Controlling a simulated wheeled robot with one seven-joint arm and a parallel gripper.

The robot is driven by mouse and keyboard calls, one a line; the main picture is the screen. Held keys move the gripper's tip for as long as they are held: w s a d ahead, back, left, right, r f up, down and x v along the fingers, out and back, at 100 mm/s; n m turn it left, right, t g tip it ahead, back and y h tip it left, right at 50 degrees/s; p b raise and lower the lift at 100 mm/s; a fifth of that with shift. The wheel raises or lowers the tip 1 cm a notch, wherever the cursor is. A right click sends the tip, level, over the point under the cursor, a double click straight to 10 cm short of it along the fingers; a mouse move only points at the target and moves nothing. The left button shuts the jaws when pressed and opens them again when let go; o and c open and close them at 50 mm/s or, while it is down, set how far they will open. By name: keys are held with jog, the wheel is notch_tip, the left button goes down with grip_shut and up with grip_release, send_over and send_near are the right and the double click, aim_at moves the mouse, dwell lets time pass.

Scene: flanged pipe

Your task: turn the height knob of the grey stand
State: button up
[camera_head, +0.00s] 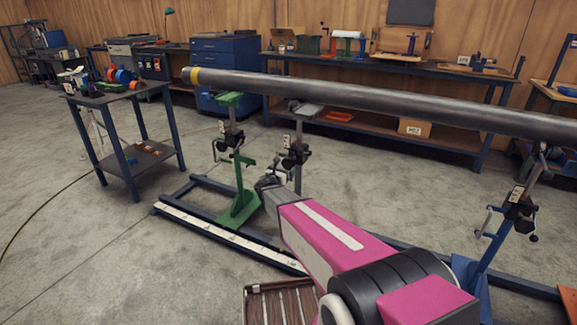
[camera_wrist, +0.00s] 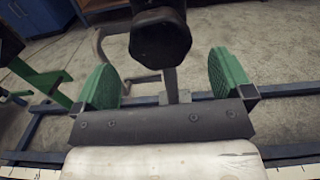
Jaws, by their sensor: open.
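The grey stand (camera_head: 297,150) is under the long pipe in the head view, just behind the green stand. My arm hides its lower part. My gripper (camera_head: 267,182) is in front of its post, below the clamp. In the wrist view my gripper (camera_wrist: 167,82) is open, with its two green pads wide apart. A black faceted knob (camera_wrist: 160,40) shows at the top middle, between and beyond the pads. I see no contact between the pads and the knob. A grey bar or post (camera_wrist: 171,86) shows below the knob.
The pipe (camera_head: 370,97) runs overhead across the stands. The green stand (camera_head: 240,180) is close on the left, and a blue stand (camera_head: 500,225) is to the right. A blue floor rail (camera_head: 235,243) lies below. A brown slatted crate (camera_head: 280,303) is near the front.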

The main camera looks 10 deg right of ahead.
aim_at(287, 165)
jog(key=shift+x, duration=2.7)
jog(key=shift+c, duration=0.3)
jog(key=c, duration=0.9)
